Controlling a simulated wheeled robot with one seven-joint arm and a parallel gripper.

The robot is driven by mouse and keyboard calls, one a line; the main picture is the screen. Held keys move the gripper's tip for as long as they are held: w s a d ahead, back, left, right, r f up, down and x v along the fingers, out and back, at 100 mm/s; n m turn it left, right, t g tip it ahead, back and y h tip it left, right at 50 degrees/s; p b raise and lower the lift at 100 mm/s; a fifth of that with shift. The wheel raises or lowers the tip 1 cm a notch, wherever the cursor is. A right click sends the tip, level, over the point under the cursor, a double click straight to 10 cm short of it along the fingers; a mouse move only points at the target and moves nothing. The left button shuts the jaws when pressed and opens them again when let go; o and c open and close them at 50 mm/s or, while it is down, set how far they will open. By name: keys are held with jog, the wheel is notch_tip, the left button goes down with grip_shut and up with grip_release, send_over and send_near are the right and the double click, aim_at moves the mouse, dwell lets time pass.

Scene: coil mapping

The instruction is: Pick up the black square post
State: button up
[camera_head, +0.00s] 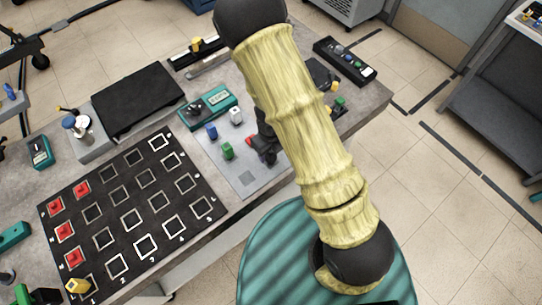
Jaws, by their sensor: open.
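I cannot make out the black square post for certain. On the grey pad (244,172) stand a blue post (211,132), a green post (227,151) and a white post (236,116). My gripper (257,150) is a small dark shape with a bit of red beside it, low over the right part of this pad. It is open, and my yellow-sleeved arm hides much of it and the pad's right side. A dark shape around the gripper cannot be told apart from its fingers.
A black grid board (130,210) with white squares, several red blocks and a yellow block (78,287) lies at left. A teal meter (208,106) stands behind the pad. A black plate (138,98) is farther back. A black control box (344,60) lies at the far right.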

notch_tip(320, 180, down, 3)
jog(key=shift+d+f+b, duration=0.1)
jog(key=shift+b, duration=0.55)
jog(key=c, duration=1.1)
jog(key=shift+r, duration=0.25)
notch_tip(320, 180, up, 10)
jog(key=p, duration=0.5)
jog(key=shift+f, duration=0.1)
